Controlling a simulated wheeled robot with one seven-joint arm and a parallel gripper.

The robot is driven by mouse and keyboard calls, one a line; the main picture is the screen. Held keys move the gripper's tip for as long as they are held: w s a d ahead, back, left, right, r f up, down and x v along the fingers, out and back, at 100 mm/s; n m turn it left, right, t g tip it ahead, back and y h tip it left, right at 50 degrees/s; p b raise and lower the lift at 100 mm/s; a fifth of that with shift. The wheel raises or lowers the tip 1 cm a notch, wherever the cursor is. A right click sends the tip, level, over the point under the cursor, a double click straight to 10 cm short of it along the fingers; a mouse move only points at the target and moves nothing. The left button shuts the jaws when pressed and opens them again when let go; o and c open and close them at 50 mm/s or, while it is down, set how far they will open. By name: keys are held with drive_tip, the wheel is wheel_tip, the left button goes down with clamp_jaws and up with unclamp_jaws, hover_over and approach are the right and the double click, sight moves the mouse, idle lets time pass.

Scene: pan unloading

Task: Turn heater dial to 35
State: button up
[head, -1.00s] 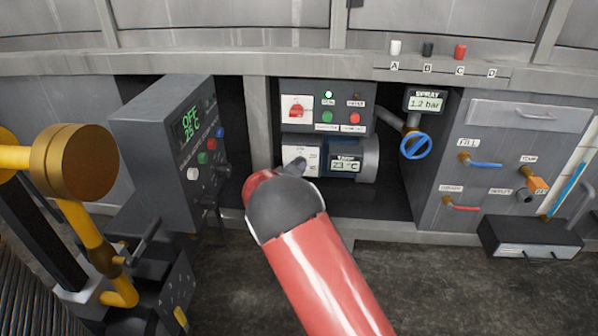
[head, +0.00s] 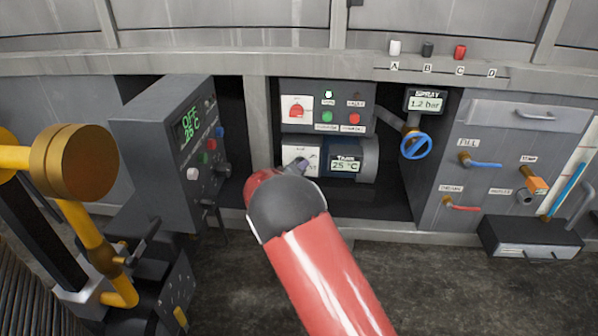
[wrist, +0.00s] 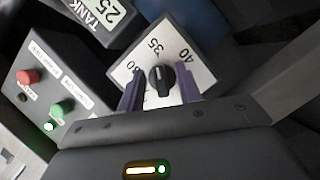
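The heater dial (wrist: 161,79) is a black knob on a white plate marked 30, 35 and 40, seen in the wrist view. Its ridge runs roughly up and down, with the upper end toward the 35 mark. My gripper (wrist: 160,92) has its two purple fingers on either side of the knob, with a gap showing on each side, so it looks open. In the head view my gripper (head: 300,164) is in front of the white dial plate (head: 290,154) and hides the knob. The tank display (head: 346,165) beside it reads 25 °C.
A control box (head: 326,105) with red and green buttons sits just above the dial. A grey cabinet (head: 150,125) with an OFF display stands at left. A blue valve wheel (head: 415,146) and a panel of taps (head: 500,160) are at right. The floor in front is open.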

drive_tip(key=v, duration=0.8)
drive_tip(key=shift+d, duration=0.1)
